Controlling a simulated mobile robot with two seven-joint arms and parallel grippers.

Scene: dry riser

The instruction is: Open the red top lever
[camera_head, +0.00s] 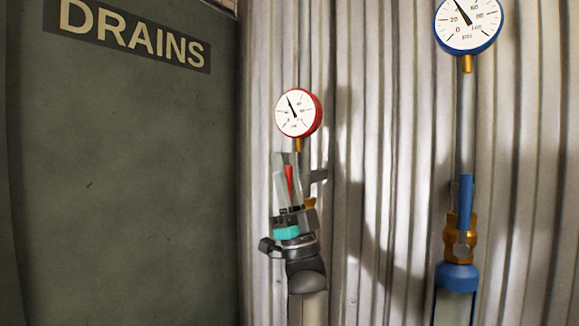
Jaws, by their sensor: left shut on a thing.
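The red top lever (289,181) stands upright below the red-rimmed gauge, and only a narrow strip of it shows between my fingers. My left gripper (288,172) comes up from below, with its grey fingers around the lever and shut on it. The gripper and its wrist hide most of the valve body under the lever. A bit of brass fitting (310,204) shows just right of the gripper. My right gripper is not in view.
A red-rimmed gauge (298,113) sits just above my left gripper. To the right, a blue-rimmed gauge (468,22) tops a pipe with a blue lever (466,200) and brass valve (471,241). A corrugated wall (385,130) stands behind; a dark green "DRAINS" panel (120,180) is left.

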